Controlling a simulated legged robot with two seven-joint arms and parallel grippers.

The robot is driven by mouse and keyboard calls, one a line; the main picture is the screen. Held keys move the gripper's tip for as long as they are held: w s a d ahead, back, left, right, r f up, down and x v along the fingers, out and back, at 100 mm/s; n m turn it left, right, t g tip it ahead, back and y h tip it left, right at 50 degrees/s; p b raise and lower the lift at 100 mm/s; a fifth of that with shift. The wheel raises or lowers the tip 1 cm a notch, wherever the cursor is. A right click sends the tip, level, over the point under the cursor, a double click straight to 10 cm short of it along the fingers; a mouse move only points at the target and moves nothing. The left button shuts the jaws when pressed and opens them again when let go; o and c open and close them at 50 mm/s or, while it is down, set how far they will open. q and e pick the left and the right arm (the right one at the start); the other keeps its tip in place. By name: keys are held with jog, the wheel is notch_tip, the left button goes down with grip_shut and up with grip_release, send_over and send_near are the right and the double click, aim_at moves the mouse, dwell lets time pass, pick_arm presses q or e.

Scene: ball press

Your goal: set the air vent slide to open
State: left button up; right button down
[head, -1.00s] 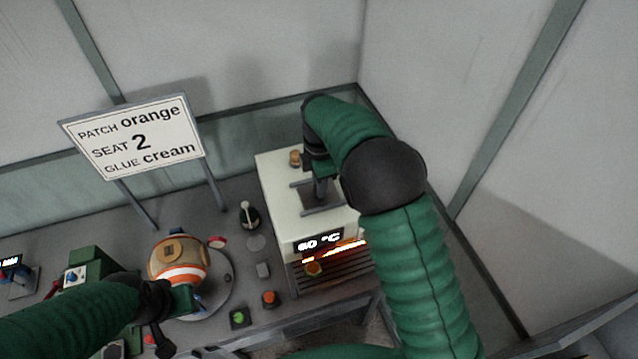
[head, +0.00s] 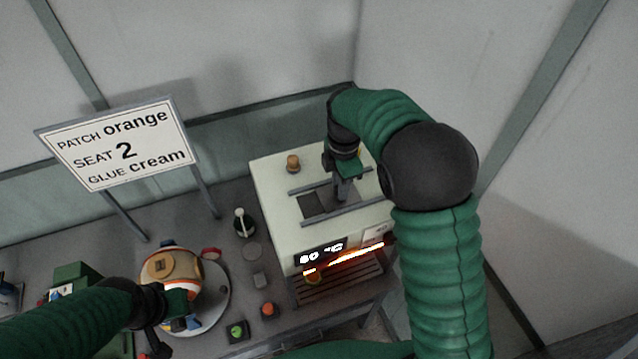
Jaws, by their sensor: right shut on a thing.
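The air vent slide sits between two grey rails (head: 312,190) on top of the white heater box (head: 275,180). A dark vent opening (head: 314,204) shows at the left part of the rails. My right gripper (head: 346,192) reaches down to the right part of the rails and is shut on the slide's grip. The slide itself is mostly hidden by the gripper. My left gripper (head: 178,308) is at the lower left, beside the striped ball (head: 180,272); its fingers are not clear.
The box front reads about 80 °C above a glowing slot (head: 355,252). A wooden knob (head: 292,162) stands on the box's top left. A sign (head: 120,145) stands behind the ball.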

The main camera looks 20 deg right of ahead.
jog(key=d, duration=0.6)
jog(key=shift+w+d+r, duration=0.1)
jog(key=shift+w+d, duration=0.1)
jog(key=shift+d, duration=0.15)
jog(key=shift+a, duration=0.25)
jog(key=c, duration=1.2)
grip_release()
jog(key=shift+c, duration=0.2)
jog(key=shift+o, duration=0.2)
jog(key=shift+d, duration=0.1)
jog(key=shift+d, duration=0.1)
notch_tip(320, 180, up, 16)
jog(key=b, duration=0.3)
jog(key=shift+r+b, duration=0.25)
jog(key=shift+b, duration=0.15)
